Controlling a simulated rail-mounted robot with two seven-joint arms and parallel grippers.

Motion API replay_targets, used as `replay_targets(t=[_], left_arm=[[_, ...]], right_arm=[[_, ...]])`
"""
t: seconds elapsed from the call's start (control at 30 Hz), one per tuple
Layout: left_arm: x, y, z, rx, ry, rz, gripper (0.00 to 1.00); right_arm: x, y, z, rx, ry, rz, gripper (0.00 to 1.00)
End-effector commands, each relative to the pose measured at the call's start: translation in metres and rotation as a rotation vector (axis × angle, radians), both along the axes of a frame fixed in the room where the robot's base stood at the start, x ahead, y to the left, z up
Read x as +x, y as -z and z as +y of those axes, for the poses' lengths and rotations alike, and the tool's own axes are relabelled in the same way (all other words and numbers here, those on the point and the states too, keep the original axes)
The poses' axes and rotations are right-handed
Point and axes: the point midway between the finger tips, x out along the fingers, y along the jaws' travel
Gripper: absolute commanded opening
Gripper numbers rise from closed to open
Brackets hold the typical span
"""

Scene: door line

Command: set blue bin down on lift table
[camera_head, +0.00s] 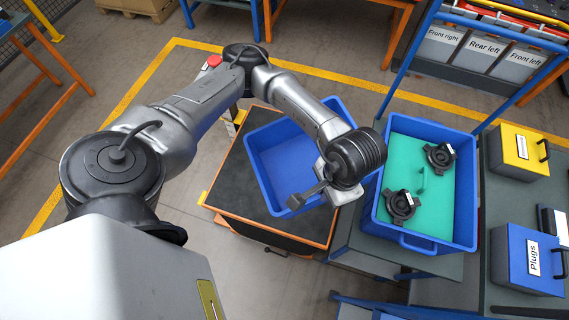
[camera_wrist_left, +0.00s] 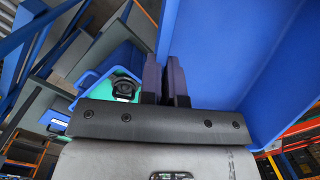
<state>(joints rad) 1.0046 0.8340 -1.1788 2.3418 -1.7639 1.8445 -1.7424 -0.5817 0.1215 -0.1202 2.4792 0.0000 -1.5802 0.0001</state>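The blue bin (camera_head: 268,176) is empty and sits over the dark top of the lift table (camera_head: 236,190), which has an orange edge. Whether its base touches the table top cannot be told. My left gripper (camera_head: 299,199) is at the near rim of the bin, its arm reaching across above the bin and hiding part of it. In the left wrist view the fingers (camera_wrist_left: 166,82) are close together on the bin's blue wall (camera_wrist_left: 215,50), with the wall between them. My right gripper is not in view.
Right beside the lift table, a second blue bin (camera_head: 462,200) with a green lining holds two dark round parts (camera_head: 400,205) on a grey bench. A yellow box (camera_head: 516,150) and a blue "Plugs" box (camera_head: 525,258) stand further right. Floor is free left of the table.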

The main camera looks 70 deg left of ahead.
Motion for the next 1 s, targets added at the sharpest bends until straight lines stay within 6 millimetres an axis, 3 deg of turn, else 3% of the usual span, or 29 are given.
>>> replay_targets(t=[0.03,0.1,0.33,0.5,0.7,1.0], left_arm=[[-0.012,0.046,-0.001,0.000,0.006,0.014,0.00],[-0.025,0.086,-0.002,-0.002,0.014,0.023,0.00],[-0.066,0.207,-0.005,-0.007,0.069,0.051,0.00],[-0.079,0.280,-0.004,0.008,0.179,0.077,0.00],[-0.058,0.306,0.002,0.037,0.397,0.110,0.00],[-0.039,0.310,0.007,0.076,0.644,0.167,0.00]], right_arm=[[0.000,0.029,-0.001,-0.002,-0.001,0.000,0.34],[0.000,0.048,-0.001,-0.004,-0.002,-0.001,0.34],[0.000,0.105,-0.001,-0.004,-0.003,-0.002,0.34],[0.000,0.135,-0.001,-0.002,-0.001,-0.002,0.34],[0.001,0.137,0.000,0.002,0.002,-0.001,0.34],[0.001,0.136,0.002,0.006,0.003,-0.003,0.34]])
